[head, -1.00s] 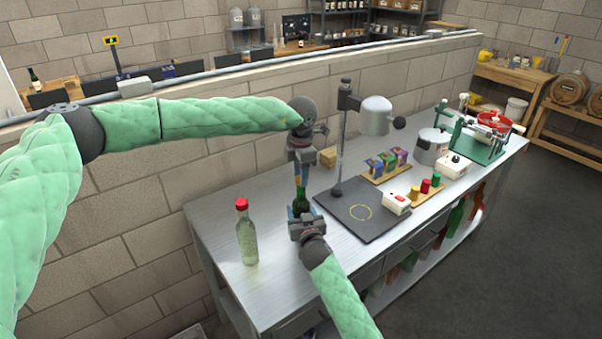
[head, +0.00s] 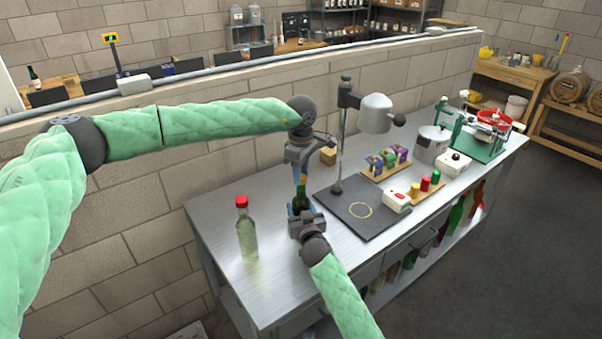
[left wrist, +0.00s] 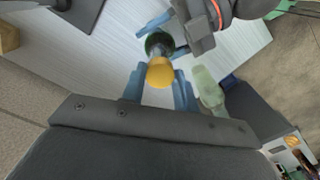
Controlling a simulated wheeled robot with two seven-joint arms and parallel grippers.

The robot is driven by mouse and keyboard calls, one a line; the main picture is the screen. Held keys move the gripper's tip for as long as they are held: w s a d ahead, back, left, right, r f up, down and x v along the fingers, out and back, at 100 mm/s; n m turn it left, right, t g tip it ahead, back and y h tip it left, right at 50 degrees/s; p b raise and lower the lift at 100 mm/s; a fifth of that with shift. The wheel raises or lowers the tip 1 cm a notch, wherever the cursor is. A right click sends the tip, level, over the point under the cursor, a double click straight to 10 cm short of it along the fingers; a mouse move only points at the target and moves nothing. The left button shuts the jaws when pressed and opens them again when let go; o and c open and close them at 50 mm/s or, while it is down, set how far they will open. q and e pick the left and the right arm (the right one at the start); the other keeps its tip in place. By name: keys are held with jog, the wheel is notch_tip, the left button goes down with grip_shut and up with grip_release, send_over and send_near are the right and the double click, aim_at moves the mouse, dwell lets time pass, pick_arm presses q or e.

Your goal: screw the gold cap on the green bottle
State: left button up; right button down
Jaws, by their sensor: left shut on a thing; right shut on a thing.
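The green bottle (head: 301,200) stands upright near the front left of the steel bench. My right gripper (head: 301,214) is shut on it from the near side; its blue fingers also show in the left wrist view (left wrist: 168,37). The gold cap (head: 303,181) is at the top of the bottle neck; in the left wrist view it is a yellow disc (left wrist: 160,72) in line with the neck. My left gripper (head: 301,176) points down from above, shut on the cap, with blue fingers on both sides of it. I cannot tell how far the cap sits on the neck.
A clear bottle with a red top (head: 246,232) stands close on the left. A dark mat (head: 370,222) with a stand and lamp-like head (head: 375,113) lies to the right. A brick wall (head: 130,215) runs behind.

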pick_arm(q)
jog(key=m, duration=0.5)
jog(key=shift+m, duration=0.4)
jog(key=m, duration=0.5)
jog(key=shift+w+a, duration=0.1)
jog(key=m, duration=1.2)
jog(key=o, duration=0.9)
jog(key=shift+o, duration=0.2)
